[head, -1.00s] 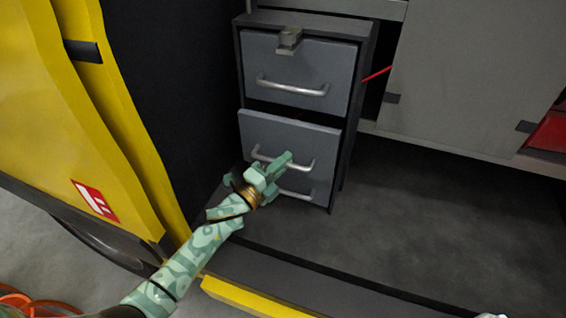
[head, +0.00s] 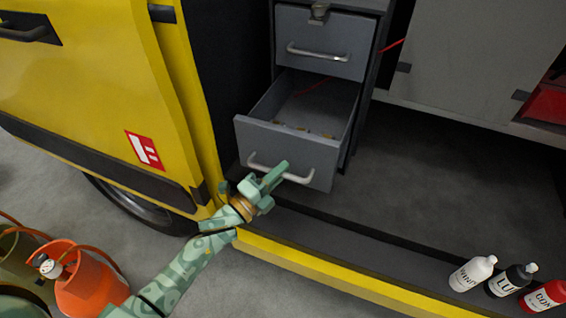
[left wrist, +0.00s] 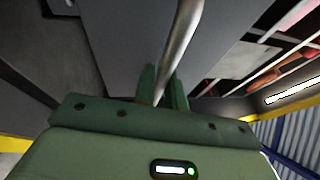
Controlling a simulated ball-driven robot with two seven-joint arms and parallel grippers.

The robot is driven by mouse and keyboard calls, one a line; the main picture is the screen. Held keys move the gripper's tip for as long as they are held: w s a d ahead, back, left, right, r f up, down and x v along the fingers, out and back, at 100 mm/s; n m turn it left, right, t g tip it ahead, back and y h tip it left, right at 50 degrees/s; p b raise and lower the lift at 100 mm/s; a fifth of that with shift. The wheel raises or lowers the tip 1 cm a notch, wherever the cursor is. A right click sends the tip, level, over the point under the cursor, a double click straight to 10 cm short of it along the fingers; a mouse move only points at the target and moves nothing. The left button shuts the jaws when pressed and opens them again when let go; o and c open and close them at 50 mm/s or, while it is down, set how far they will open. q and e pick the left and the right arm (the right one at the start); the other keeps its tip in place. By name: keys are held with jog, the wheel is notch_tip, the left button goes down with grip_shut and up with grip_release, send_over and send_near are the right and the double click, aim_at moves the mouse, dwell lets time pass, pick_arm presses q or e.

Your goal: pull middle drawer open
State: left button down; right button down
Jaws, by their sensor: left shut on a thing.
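The middle drawer (head: 285,152) is grey and stands pulled well out of the dark cabinet. A few small yellowish things show along its inside edge, too small to name. My left gripper (head: 268,181) is shut on its curved metal handle (head: 299,179) at the drawer front. In the left wrist view the handle (left wrist: 182,35) runs down between the green fingers of my left gripper (left wrist: 162,88). The upper drawer (head: 326,42) is shut, with a latch piece at its top. The lower drawer is hidden behind the open one. My right gripper is not in view.
A yellow vehicle panel (head: 105,110) stands to the left, and a yellow-edged sill (head: 330,272) runs below. White (head: 472,272), black (head: 511,280) and red (head: 545,296) bottles stand at lower right. An orange gas cylinder (head: 88,285) is at lower left. The dark floor right of the drawer is clear.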

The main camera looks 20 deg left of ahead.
pick_arm(q)
jog(key=shift+s+f, duration=0.1)
jog(key=shift+s, duration=0.1)
jog(key=c, duration=1.5)
grip_release()
jog(key=shift+o, duration=0.2)
jog(key=p+v, duration=0.1)
jog(key=v, duration=1.5)
jog(key=shift+s+a, duration=0.1)
